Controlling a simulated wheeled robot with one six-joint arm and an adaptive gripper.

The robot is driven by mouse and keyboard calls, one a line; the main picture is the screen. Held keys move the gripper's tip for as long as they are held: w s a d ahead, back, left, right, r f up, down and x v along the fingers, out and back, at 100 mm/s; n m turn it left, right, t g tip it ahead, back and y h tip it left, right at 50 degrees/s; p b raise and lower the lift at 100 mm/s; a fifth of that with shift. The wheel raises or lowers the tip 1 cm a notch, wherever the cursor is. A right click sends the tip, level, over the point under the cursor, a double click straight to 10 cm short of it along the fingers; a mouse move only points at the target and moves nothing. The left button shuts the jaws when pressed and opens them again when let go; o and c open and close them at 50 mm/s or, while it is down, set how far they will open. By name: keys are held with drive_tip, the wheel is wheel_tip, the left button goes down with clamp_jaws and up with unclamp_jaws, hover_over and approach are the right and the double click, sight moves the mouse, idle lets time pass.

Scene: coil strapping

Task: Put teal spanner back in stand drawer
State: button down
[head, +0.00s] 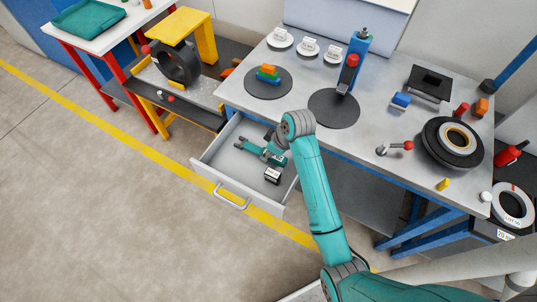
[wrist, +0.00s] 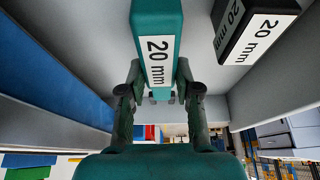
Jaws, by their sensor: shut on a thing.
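The teal spanner (wrist: 155,18) shows in the wrist view as a teal block-shaped part with a white "20 mm" label. My gripper (wrist: 158,78) is shut on it, with a dark finger on each side. In the head view the spanner (head: 250,148) is over or in the open grey stand drawer (head: 213,166), near its middle. Part of it is hidden by my wrist. I cannot tell whether it touches the drawer floor.
A black block (head: 272,175) with a white "20 mm" label lies in the drawer, close beside the spanner; it also shows in the wrist view (wrist: 245,30). The bench top (head: 300,85) above holds discs, coils and tools. The drawer's front left part is clear.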

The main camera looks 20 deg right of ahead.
drive_tip(key=shift+f, duration=1.1)
drive_tip(key=shift+f, duration=0.1)
drive_tip(key=c, duration=0.8)
unclamp_jaws()
drive_tip(key=v, duration=1.2)
